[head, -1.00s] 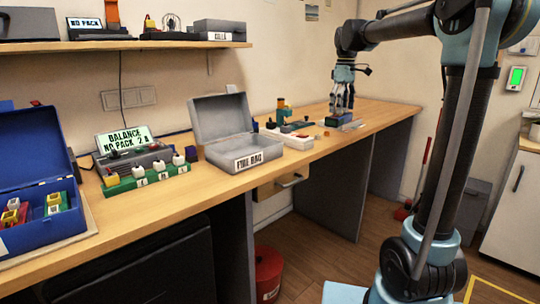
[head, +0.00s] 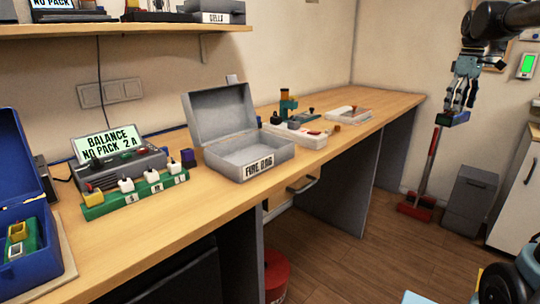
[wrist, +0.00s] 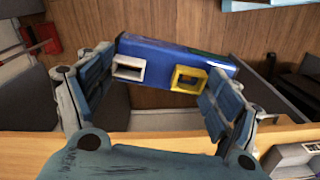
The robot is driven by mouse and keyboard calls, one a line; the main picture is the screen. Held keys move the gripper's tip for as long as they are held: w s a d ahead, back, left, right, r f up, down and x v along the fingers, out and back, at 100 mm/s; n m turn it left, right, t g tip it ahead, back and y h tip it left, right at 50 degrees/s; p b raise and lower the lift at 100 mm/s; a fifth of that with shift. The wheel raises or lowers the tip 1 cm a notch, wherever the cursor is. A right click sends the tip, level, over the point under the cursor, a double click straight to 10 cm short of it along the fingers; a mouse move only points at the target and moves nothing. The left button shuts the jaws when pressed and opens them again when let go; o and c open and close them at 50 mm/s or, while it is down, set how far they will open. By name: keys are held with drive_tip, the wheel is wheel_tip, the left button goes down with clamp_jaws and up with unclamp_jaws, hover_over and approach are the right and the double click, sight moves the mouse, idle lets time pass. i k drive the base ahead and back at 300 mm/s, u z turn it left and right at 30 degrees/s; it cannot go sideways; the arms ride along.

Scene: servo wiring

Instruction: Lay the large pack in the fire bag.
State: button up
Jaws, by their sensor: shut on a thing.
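The large pack (head: 453,118) is a blue block held in my gripper (head: 457,107), in the air beyond the bench's right end in the head view. In the wrist view the blue pack (wrist: 182,62) lies across between my two fingers (wrist: 160,85), with one white and one yellow socket on its near side. My gripper is shut on it. The fire bag (head: 222,165) is a grey box with its lid open, standing on the bench left of the middle in the head view. Its visible inside looks empty. My gripper is well to the right of it.
A green balance board (head: 135,195) with a lit display (head: 107,142) stands left of the fire bag. An open blue case (head: 22,160) is at far left. A green-and-orange stand (head: 287,105) and a pale tray (head: 348,115) lie to the right. The bench's far right end is clear.

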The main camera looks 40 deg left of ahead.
sight(251, 153)
drive_tip(key=u, duration=0.05)
drive_tip(key=k, duration=1.55)
drive_tip(key=u, duration=1)
drive_tip(key=i, duration=1.05)
drive_tip(key=z, duration=0.05)
